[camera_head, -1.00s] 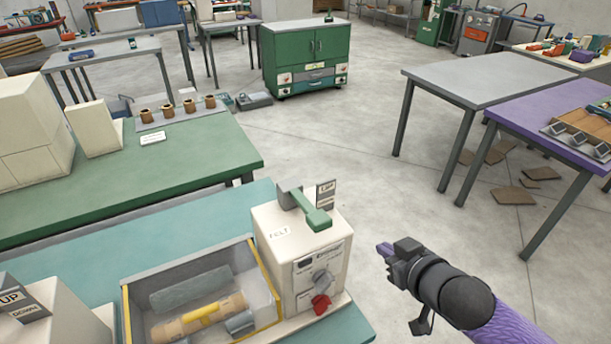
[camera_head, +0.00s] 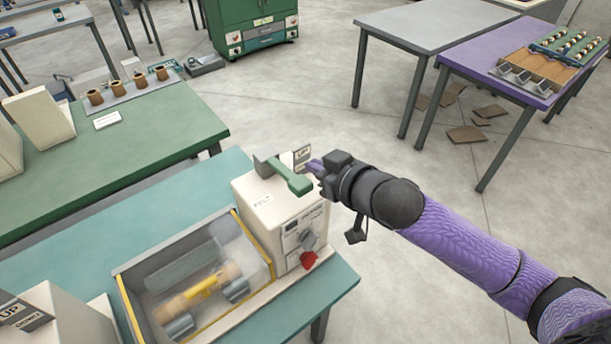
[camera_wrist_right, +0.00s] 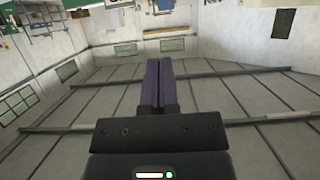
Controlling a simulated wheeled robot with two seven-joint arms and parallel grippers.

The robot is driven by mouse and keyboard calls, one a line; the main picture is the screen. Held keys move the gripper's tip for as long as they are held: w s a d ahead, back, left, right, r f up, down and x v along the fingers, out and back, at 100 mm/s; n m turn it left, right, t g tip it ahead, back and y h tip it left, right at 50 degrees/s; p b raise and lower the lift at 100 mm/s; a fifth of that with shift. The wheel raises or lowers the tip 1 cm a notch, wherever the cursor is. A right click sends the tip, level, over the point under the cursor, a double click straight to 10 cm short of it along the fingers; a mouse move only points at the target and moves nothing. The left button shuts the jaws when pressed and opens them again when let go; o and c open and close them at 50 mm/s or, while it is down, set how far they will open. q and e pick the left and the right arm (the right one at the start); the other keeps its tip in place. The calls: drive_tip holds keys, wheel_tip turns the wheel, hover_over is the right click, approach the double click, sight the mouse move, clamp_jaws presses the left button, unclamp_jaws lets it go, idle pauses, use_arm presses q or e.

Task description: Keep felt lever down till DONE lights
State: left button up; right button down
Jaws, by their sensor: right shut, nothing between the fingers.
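The felt lever (camera_head: 290,176) is a green handle on top of the cream machine box (camera_head: 263,206) with a FELT label. The box front carries a grey knob (camera_head: 307,240) and a red knob (camera_head: 309,260). I cannot make out a lit DONE lamp. My left gripper is out of view.
A yellow-edged bin (camera_head: 270,262) with a tan roll (camera_head: 200,293) stands left of the box on the teal table (camera_head: 100,233). Another cream box (camera_head: 62,318) with an UP sign is at lower left. A green table (camera_head: 165,130) lies behind. Open floor is to the right.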

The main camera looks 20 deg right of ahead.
sight(306, 185)
drive_tip(key=x, duration=0.4)
wheel_tip(306, 185, down, 3)
drive_tip(key=shift+s+r+b, duration=0.1)
drive_tip(key=shift+r+b, duration=0.05)
drive_tip(key=shift+b, duration=0.15)
drive_tip(key=shift+s+f, duration=0.1)
drive_tip(key=shift+f, duration=0.55)
drive_tip(key=shift+d, duration=0.1)
